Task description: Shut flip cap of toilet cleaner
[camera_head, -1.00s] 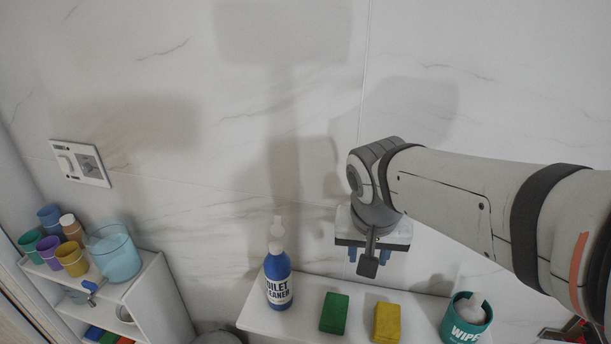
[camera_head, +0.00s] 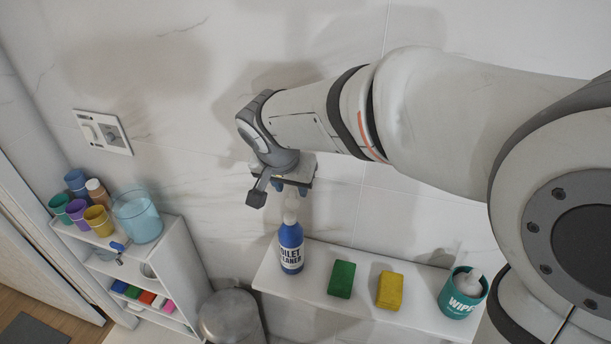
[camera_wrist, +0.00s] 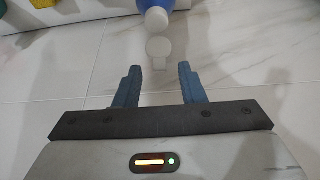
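The toilet cleaner (camera_head: 291,250) is a blue bottle with a white label, upright on a white wall shelf (camera_head: 272,272). Its white cap (camera_head: 290,216) has the flip lid (camera_head: 291,200) raised. My gripper (camera_head: 291,190) is above the bottle in the head view, with blue fingertips close to the lid in the picture. In the wrist view my gripper (camera_wrist: 159,72) is open and empty. The lid (camera_wrist: 158,48) shows just beyond the fingertips, roughly centred between them, with the white cap (camera_wrist: 157,19) and blue bottle (camera_wrist: 150,4) farther on. I see no contact.
A green sponge (camera_head: 341,279), a yellow sponge (camera_head: 390,290) and a wipes tub (camera_head: 462,293) stand right of the bottle. A tiled wall is close behind. A white rack (camera_head: 178,262) with cups is at left, and a metal bin (camera_head: 230,317) stands below.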

